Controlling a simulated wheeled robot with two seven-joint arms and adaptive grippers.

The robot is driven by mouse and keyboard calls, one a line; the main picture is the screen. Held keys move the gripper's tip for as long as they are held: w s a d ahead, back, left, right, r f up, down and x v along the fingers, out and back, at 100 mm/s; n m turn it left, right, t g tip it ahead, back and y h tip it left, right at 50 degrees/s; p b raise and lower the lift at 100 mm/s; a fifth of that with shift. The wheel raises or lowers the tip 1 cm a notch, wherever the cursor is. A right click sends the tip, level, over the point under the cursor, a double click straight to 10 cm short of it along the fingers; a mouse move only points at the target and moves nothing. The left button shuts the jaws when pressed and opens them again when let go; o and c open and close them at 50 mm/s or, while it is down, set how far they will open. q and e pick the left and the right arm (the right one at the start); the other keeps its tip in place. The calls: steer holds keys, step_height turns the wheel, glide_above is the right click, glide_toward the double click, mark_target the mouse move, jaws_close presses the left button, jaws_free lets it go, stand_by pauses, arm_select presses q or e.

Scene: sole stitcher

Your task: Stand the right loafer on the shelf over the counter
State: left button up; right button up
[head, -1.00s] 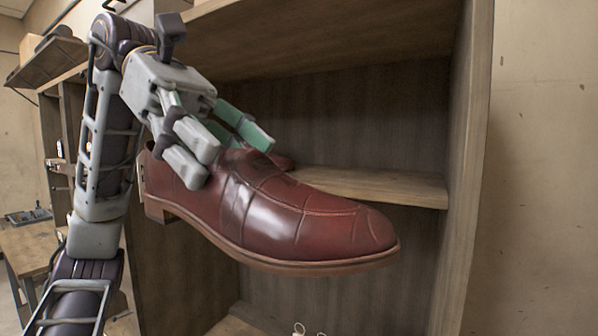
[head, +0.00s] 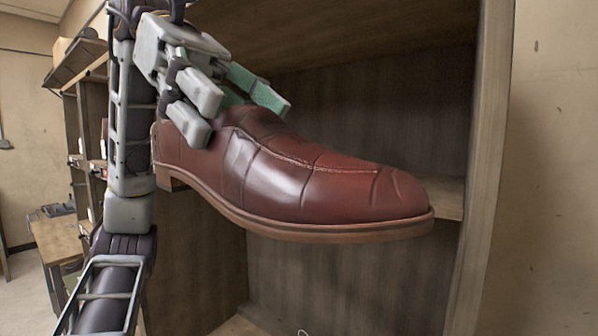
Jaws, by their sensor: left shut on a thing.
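A reddish-brown leather loafer (head: 310,185) fills the middle of the head view, sole down, toe to the right, heel to the left. My left gripper (head: 236,112) comes from above and is shut on the loafer's collar near the heel. The loafer is held in front of the open wooden shelf unit. I cannot tell how far the sole is from the board. My right gripper is out of view.
The unit's right side panel (head: 488,170) stands close to the toe. A top board (head: 370,35) lies above the loafer and gripper. An open compartment (head: 340,280) is below. At the far left are another shelf unit and a small table (head: 58,238).

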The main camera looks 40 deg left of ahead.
arm_select(q)
steer(key=shift+w, duration=0.3)
steer(key=w+a+p, duration=0.1)
steer(key=w+p, duration=0.8)
steer(key=w, duration=2.1)
steer(key=shift+w+a, duration=0.15)
steer(key=shift+a, duration=0.2)
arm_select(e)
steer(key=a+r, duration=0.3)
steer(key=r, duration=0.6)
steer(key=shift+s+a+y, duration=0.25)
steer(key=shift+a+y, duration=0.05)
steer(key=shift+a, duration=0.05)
arm_select(q)
steer(key=shift+w, duration=0.1)
